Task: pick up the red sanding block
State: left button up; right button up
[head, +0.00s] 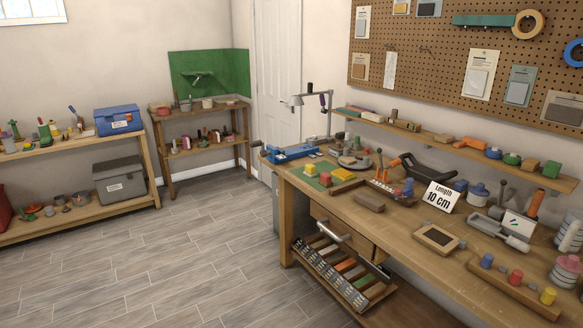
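I cannot tell for certain which thing is the red sanding block. A slatted tray (376,297) low under the workbench holds several small flat blocks in different colours. A red peg-like piece (515,277) stands on a wooden strip at the right of the bench. Neither of my grippers is in view.
A drawer (343,236) sits above the tray. Shelving (85,213) stands at left. The grey floor (200,265) is clear.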

aim_at(326, 180)
jog(key=i+j, duration=0.15)
jog(key=i, duration=0.25)
jog(key=i+j, duration=0.15)
jog(key=i, duration=0.3)
jog(key=i+j+z, duration=0.1)
jog(key=i, duration=0.35)
